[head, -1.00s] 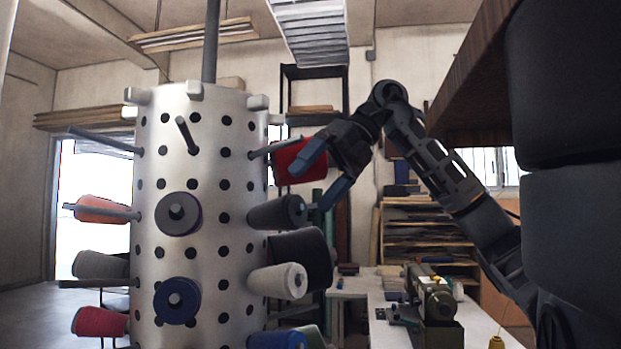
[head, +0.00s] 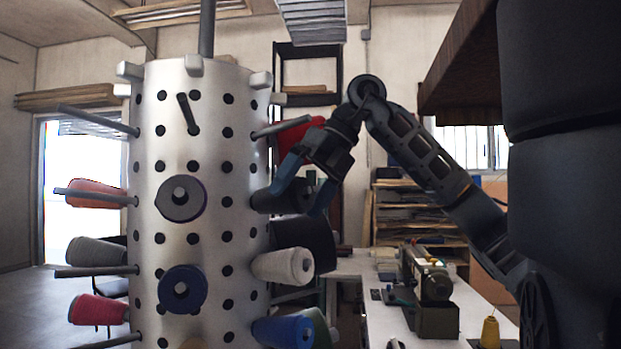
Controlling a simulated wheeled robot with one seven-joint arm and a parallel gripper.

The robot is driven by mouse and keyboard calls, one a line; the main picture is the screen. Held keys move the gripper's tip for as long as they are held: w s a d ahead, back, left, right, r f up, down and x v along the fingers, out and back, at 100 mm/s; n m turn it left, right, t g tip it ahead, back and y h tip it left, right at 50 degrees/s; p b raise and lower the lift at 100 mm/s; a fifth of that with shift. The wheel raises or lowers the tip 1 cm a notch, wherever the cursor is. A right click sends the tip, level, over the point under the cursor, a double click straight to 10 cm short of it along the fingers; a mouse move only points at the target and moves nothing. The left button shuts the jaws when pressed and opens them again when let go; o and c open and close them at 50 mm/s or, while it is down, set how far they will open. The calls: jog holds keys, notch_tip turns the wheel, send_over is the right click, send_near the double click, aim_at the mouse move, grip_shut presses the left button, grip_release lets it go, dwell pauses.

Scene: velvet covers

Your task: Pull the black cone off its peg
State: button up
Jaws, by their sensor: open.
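A large black cone (head: 312,240) sits on the right side of the pale perforated drum (head: 205,225). A smaller dark grey cone (head: 275,199) sits just above it, on a peg that points right. My gripper (head: 306,192) is open at the outer end of this smaller cone. One blue finger is on its left, overlapping the cone in the picture, and the other is to its right, just above the large black cone. I cannot tell whether either finger touches a cone. The peg of the large black cone is hidden.
A light grey cone (head: 284,266) and a blue cone (head: 284,331) stick out below. Other pegs and cones ring the drum. A white table (head: 400,325) with a sewing machine (head: 428,287) stands at the right.

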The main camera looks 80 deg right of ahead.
jog(key=shift+f, duration=0.1)
jog(key=shift+c, duration=0.4)
jog(key=c, duration=1)
jog(key=shift+s+a+r, duration=0.15)
jog(key=shift+s+r, duration=0.05)
jog(key=shift+s, duration=0.1)
